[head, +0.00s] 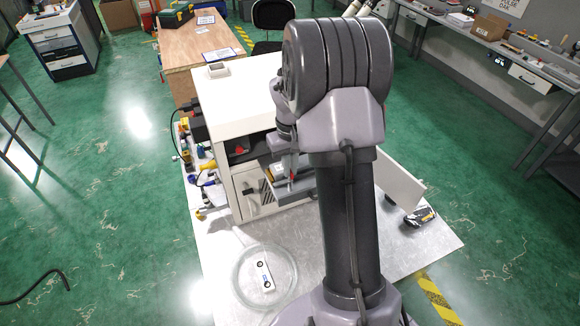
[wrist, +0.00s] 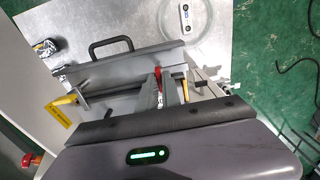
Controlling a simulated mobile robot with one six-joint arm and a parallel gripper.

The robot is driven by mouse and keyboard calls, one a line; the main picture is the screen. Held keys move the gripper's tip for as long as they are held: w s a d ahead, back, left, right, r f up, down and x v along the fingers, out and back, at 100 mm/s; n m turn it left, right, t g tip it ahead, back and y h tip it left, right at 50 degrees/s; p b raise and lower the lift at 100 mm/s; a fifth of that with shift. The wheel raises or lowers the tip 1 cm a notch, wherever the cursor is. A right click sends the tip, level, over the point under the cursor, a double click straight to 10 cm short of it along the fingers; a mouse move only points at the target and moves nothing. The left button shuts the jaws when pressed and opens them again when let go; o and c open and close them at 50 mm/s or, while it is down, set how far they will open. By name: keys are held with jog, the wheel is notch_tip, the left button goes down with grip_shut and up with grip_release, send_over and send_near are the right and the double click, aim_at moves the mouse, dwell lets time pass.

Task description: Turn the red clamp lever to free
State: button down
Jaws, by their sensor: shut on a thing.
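The red clamp lever (wrist: 157,74) shows as a small red piece between the fingertips of my gripper (wrist: 161,84) in the wrist view. My gripper is shut on it, and the fingers hide most of it. In the head view my gripper (head: 290,172) reaches down to a grey fixture (head: 298,188) at the open front of the white machine (head: 240,103). A bit of red shows there at the fingertips. The fixture also shows in the wrist view (wrist: 110,70), with a black handle (wrist: 110,46). The lever's exact angle is hard to tell.
A yellow tag (wrist: 58,112) hangs beside the fixture. A clear round dish (head: 240,292) holding a white part (head: 265,275) is on the metal plate (head: 222,250). An open door panel (head: 400,186) stands right of the machine.

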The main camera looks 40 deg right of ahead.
dwell(0.3)
jog(key=c, duration=1.5)
grip_release()
jog(key=shift+c, duration=0.2)
jog(key=shift+r, duration=0.1)
notch_tip(320, 180, up, 17)
jog(key=p, duration=0.1)
jog(key=shift+r, duration=0.15)
